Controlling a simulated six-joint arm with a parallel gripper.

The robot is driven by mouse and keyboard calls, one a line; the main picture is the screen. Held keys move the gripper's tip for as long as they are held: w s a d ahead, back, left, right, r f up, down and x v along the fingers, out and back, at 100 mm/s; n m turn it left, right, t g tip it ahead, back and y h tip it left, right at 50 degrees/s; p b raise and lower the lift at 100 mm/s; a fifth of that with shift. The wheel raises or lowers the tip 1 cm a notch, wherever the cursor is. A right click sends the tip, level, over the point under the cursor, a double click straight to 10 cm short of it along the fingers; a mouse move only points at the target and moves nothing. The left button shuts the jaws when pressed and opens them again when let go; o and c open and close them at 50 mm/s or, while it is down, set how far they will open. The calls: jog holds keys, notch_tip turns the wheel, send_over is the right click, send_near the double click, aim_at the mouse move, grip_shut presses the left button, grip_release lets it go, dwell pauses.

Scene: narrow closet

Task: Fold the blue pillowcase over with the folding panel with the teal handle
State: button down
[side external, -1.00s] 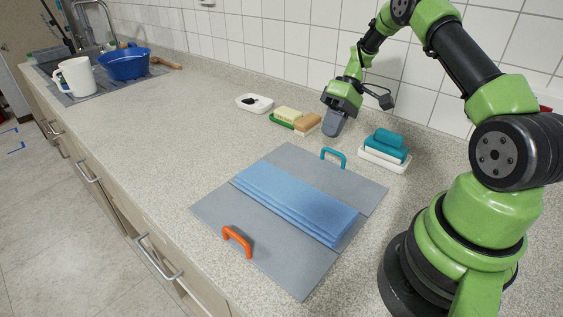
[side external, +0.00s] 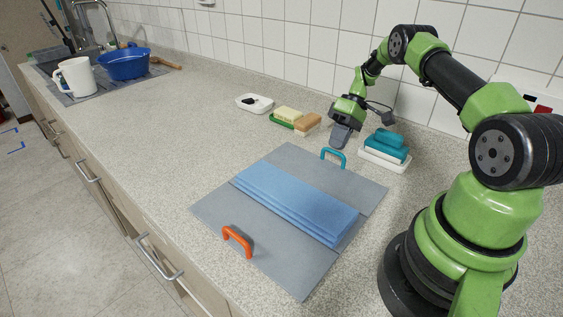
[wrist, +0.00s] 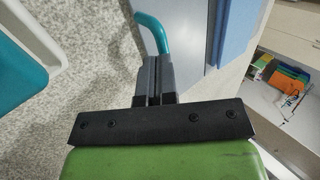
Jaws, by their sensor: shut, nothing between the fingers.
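The blue pillowcase (side external: 294,203) lies as a folded, layered strip across the middle of the grey folding board. The far grey panel (side external: 342,187) carries the upright teal handle (side external: 333,154) at its outer edge; the near panel (side external: 279,255) carries an orange handle (side external: 237,241). Both panels lie flat. My gripper (side external: 339,138) is shut and empty, pointing down just behind the teal handle. In the wrist view my closed fingers (wrist: 153,75) are close beside the teal handle (wrist: 152,33), and I cannot tell whether they touch it. The pillowcase (wrist: 232,30) shows there at the upper right.
A white tray with teal sponges (side external: 386,145) stands close to the right of my gripper. Soap-like blocks (side external: 297,119) and a white dish (side external: 254,103) are to the left. A blue basin (side external: 124,64) and white jug (side external: 76,76) stand far left. The counter's left middle is clear.

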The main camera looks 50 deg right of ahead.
jog(key=shift+r, duration=0.1)
dwell(0.3)
jog(key=v, duration=0.7)
jog(key=shift+d+r, duration=0.1)
jog(key=shift+d, duration=0.05)
jog(key=a+r+m+t+h, duration=0.1)
jog(key=a+r+h, duration=0.1)
jog(key=a+r, duration=0.7)
jog(key=a+r+t+h, duration=0.1)
jog(key=a+r+h, duration=0.2)
jog(key=a+r, duration=0.55)
jog(key=s+a+r+m+t, duration=0.1)
jog(key=s+a, duration=0.3)
jog(key=s, duration=0.4)
jog(key=s+a+r+m+t, duration=0.1)
jog(key=s+a+t, duration=0.3)
jog(key=s, duration=0.4)
jog(key=shift+a+r+m, duration=0.4)
jog(key=shift+a+r, duration=0.1)
jog(key=shift+r, duration=0.4)
